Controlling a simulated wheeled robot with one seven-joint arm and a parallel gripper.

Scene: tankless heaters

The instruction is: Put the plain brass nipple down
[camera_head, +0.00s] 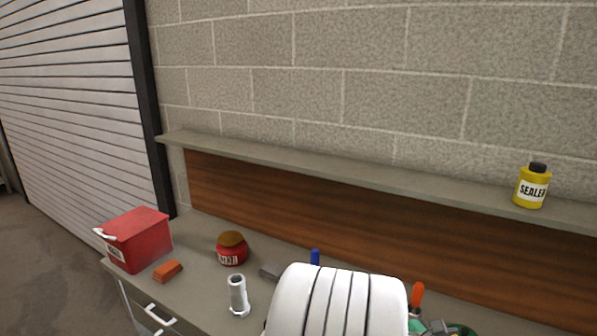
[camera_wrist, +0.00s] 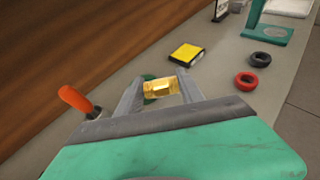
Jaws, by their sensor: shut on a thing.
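In the wrist view, my gripper (camera_wrist: 160,88) is shut on the plain brass nipple (camera_wrist: 161,88), a short gold-coloured piece lying crosswise between the two fingers. The grey bench top (camera_wrist: 213,82) is below and beyond it. How far the nipple is above the bench is hard to tell. A green thing shows just behind the nipple, partly hidden by it. In the head view, my white arm covers the middle of the bench, and the nipple is hidden there.
Near the gripper are an orange-handled tool (camera_wrist: 76,100), a yellow-and-black box (camera_wrist: 187,54), a red ring (camera_wrist: 246,81) and a black ring (camera_wrist: 259,60). A red box (camera_head: 140,240), red jar (camera_head: 231,250) and metal fitting (camera_head: 238,296) stand left. Sealer (camera_head: 531,188) stands on the shelf.

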